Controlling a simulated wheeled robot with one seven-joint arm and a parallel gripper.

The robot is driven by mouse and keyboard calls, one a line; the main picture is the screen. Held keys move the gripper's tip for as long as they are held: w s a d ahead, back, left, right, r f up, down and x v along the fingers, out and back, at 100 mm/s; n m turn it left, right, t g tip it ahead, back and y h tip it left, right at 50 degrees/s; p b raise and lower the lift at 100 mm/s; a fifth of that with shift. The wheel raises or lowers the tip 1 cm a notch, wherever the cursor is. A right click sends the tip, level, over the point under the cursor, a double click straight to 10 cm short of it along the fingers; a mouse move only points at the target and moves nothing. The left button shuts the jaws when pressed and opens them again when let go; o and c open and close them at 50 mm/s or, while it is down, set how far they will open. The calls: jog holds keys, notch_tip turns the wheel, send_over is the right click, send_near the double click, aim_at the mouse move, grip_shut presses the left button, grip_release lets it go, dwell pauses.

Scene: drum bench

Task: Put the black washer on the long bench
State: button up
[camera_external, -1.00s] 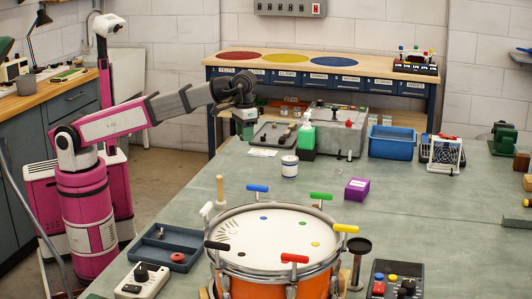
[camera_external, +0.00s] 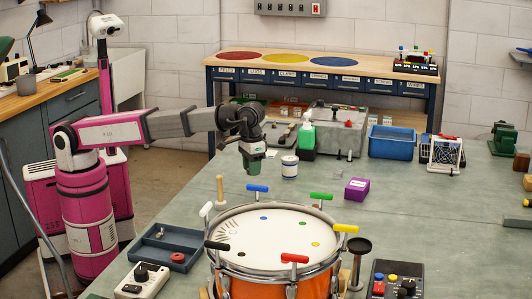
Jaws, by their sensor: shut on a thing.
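My gripper (camera_external: 253,171) points down over the grey-green bench top (camera_external: 420,215), behind the drum and left of a white tin. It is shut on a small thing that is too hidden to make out. I cannot pick out the black washer anywhere in view. A red ring-shaped piece (camera_external: 178,257) lies in the blue-grey tray (camera_external: 196,242) at the front left. A second long bench (camera_external: 385,72) with a wooden top, labelled drawers and red, yellow and blue discs stands along the back wall.
An orange drum (camera_external: 262,277) with coloured T-handles stands at the front. The white tin (camera_external: 289,167), a purple box (camera_external: 357,189), a green bottle (camera_external: 307,137), a grey case (camera_external: 345,135) and a blue bin (camera_external: 391,142) stand nearby. The bench's right middle is clear.

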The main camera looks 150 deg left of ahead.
aim_at(251, 179)
jog(key=shift+f, duration=1.95)
jog(key=shift+f, duration=0.15)
jog(key=o, duration=0.9)
notch_tip(251, 179, up, 12)
jog(key=shift+r, duration=0.2)
